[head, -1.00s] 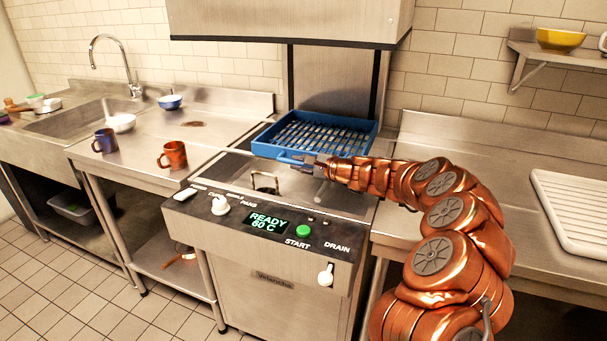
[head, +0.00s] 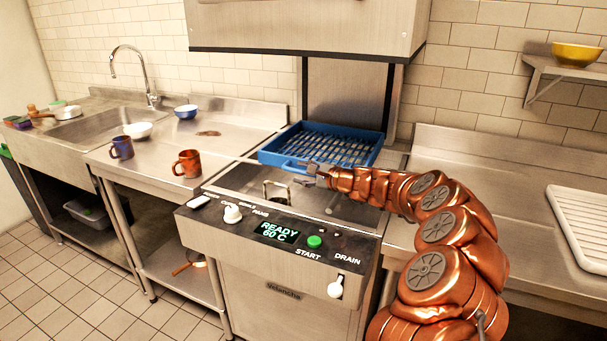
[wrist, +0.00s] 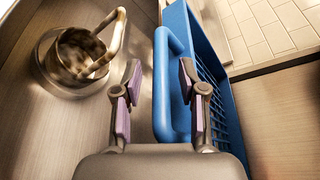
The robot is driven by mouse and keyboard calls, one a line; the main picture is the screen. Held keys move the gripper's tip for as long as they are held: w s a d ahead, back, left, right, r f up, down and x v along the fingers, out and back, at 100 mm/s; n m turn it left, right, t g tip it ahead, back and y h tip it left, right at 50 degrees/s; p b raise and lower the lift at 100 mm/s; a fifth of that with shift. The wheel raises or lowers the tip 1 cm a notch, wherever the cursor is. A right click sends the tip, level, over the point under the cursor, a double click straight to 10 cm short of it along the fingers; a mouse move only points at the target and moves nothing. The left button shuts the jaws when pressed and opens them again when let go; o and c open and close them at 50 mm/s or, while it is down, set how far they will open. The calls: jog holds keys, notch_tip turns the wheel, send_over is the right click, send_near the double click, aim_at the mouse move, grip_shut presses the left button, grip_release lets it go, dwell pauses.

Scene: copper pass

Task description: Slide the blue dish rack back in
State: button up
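The blue dish rack (head: 277,158) sits level inside the raised-hood dishwasher, at the back of its steel deck. Its front handle bar faces me. My gripper (head: 308,170) is at the front of the rack, beside the handle. In the wrist view the gripper (wrist: 157,92) is open, with purple pads apart. The blue handle (wrist: 171,85) runs between the two fingers, closer to the right one. A clear gap shows on its left side. Whether the right pad touches the handle, I cannot tell. The rack's slatted side (wrist: 213,85) lies beyond the right finger.
A metal loop fitting (head: 275,190) stands on the deck in front of the rack; it also shows in the wrist view (wrist: 82,52). The hood (head: 305,25) hangs above. An orange mug (head: 187,163) is on the left counter. A white drainboard (head: 585,220) lies at right.

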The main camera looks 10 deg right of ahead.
jog(key=shift+d, duration=0.1)
jog(key=shift+s+d+r, duration=0.25)
jog(key=shift+s+d, duration=0.15)
jog(key=shift+s, duration=0.05)
jog(key=v, duration=1)
jog(key=shift+s, duration=0.35)
jog(key=shift+d+f, duration=0.1)
